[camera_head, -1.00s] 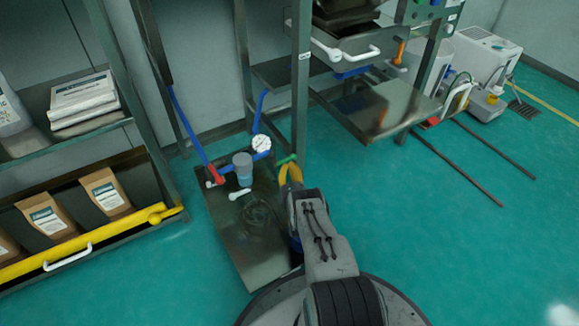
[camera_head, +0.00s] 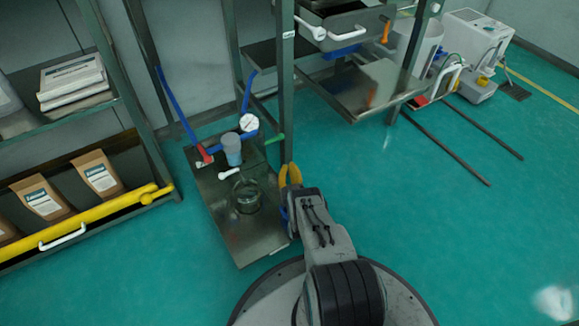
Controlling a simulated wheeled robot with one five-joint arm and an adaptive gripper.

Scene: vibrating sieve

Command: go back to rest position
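My gripper (camera_head: 289,176) has yellow fingers and points away from me, at the right edge of the low metal platform (camera_head: 236,242). It is close to a rack post, and I cannot tell whether they touch. The fingertips are small and partly overlap, so their opening is unclear. No object shows in them. My grey arm reaches forward from the round base at the bottom of the view.
The platform carries a grey cylinder (camera_head: 232,149), a round gauge (camera_head: 249,123) and pipes with red, white and green handles. A shelf (camera_head: 80,208) with paper bags stands at left. A metal tray (camera_head: 368,88) juts out at upper right. Two rods (camera_head: 440,142) lie on open green floor.

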